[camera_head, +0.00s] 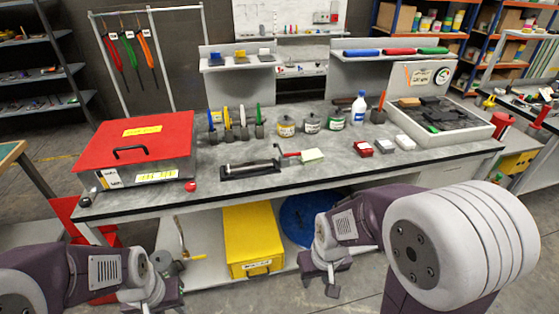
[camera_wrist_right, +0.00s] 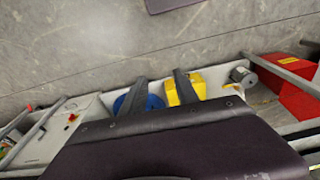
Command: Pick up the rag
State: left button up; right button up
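I cannot pick out a rag for certain.
Cans and a white bottle (camera_head: 359,108) stand behind. A grey tray (camera_head: 447,122) is at the right. A yellow bin (camera_head: 251,232) and blue round thing (camera_head: 300,208) sit below.

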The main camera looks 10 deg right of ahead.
aim_at(312, 156)
jog(key=i+l+u, duration=0.1)
jog(key=i+l, duration=0.15)
jog(key=i+l+u, duration=0.1)
jog(key=l, duration=0.3)
jog(key=i+l, duration=0.35)
jog(key=i+l+u, duration=0.25)
jog(key=i+l, duration=0.15)
jog(key=l, duration=0.3)
jog(key=i+l+u, duration=0.1)
jog(key=l, duration=0.25)
jog(key=i, duration=0.05)
